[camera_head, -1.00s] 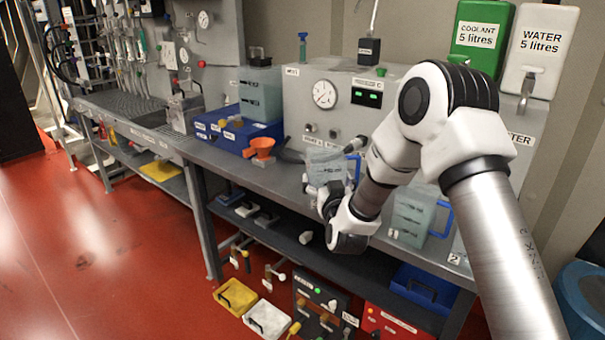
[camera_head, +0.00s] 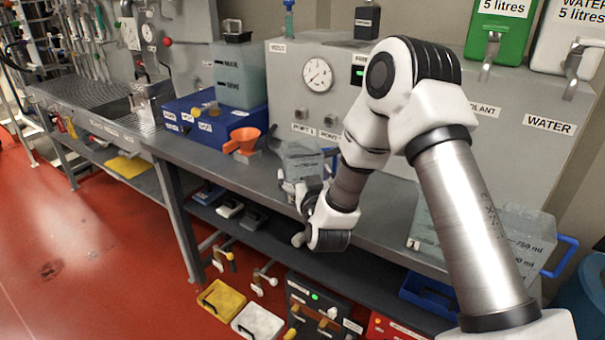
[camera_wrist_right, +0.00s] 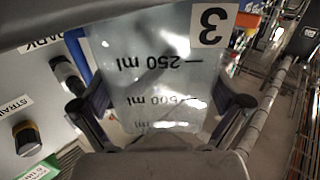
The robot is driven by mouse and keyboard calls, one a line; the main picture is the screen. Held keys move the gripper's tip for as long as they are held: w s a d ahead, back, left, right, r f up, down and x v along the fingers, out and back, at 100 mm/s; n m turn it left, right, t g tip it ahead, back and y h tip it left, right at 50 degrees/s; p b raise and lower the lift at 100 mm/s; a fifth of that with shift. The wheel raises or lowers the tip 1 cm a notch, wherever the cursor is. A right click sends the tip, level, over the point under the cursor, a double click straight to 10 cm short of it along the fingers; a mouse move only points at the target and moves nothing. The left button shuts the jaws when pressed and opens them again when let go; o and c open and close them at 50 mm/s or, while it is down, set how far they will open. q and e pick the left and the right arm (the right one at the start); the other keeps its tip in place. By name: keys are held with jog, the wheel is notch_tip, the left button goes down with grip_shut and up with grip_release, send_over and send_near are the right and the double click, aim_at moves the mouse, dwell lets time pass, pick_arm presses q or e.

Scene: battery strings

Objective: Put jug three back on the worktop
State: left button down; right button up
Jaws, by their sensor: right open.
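Jug three (camera_wrist_right: 160,65), a clear grey jug with a "3" label and ml marks, fills the middle of the right wrist view, where its markings look upside down. It also shows in the head view (camera_head: 303,158) near the front of the worktop (camera_head: 210,160). My right gripper (camera_wrist_right: 160,115) is open, with one finger on each side of the jug. In the head view this gripper (camera_head: 303,188) is at the jug's lower front. The jug's base is hidden, so I cannot tell whether it rests on the worktop. My left gripper is not in view.
Another clear jug (camera_head: 515,235) with a blue handle stands at the right, partly behind my arm. A grey panel with a gauge (camera_head: 317,73) stands behind. A lower shelf (camera_head: 270,225) runs underneath.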

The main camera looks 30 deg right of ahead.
jog(key=shift+s, duration=0.1)
jog(key=shift+f, duration=0.1)
jog(key=shift+s+a, duration=0.1)
jog(key=p+v, duration=0.2)
jog(key=v, duration=0.9)
jog(key=shift+s, duration=0.3)
